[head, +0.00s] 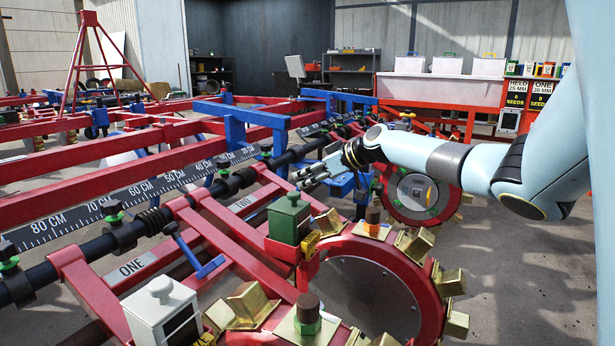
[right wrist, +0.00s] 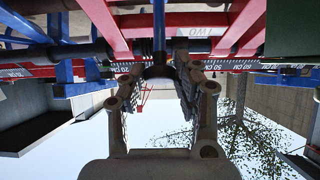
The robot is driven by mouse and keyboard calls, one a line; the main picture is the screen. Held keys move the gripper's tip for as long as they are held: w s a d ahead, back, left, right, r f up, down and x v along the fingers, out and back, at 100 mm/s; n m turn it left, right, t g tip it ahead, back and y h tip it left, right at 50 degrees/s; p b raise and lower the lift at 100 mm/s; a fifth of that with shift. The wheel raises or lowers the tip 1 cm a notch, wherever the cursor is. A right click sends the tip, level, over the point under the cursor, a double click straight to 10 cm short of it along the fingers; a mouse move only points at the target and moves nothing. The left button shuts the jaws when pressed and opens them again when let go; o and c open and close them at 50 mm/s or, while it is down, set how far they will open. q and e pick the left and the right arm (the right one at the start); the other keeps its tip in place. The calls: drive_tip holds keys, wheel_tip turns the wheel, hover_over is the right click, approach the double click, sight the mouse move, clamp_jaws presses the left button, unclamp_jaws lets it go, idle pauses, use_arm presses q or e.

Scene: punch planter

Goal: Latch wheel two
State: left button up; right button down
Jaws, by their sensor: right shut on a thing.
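My right gripper (head: 306,178) reaches in from the right, beside the red arm frame marked TWO (head: 240,204). In the right wrist view its fingers (right wrist: 158,72) are closed around the dark end of a blue lever (right wrist: 158,28), the latch handle at wheel two. The label TWO (right wrist: 196,31) shows upside down there. In the head view my gripper hides most of this handle. Another blue latch lever (head: 200,262) rests on the frame marked ONE (head: 133,268). My left gripper is not in view.
A black toolbar (head: 130,230) crosses the left. A red bench (head: 440,90) with bins stands behind.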

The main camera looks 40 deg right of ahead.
drive_tip(key=c, duration=1)
unclamp_jaws()
drive_tip(key=shift+s+d+f, duration=0.2)
drive_tip(key=shift+s+f, duration=0.2)
drive_tip(key=shift+f, duration=0.25)
drive_tip(key=shift+o, duration=0.2)
drive_tip(key=shift+w+a+r, duration=0.1)
drive_tip(key=shift+r, duration=0.15)
drive_tip(key=v, duration=0.7)
drive_tip(key=shift+r, duration=0.15)
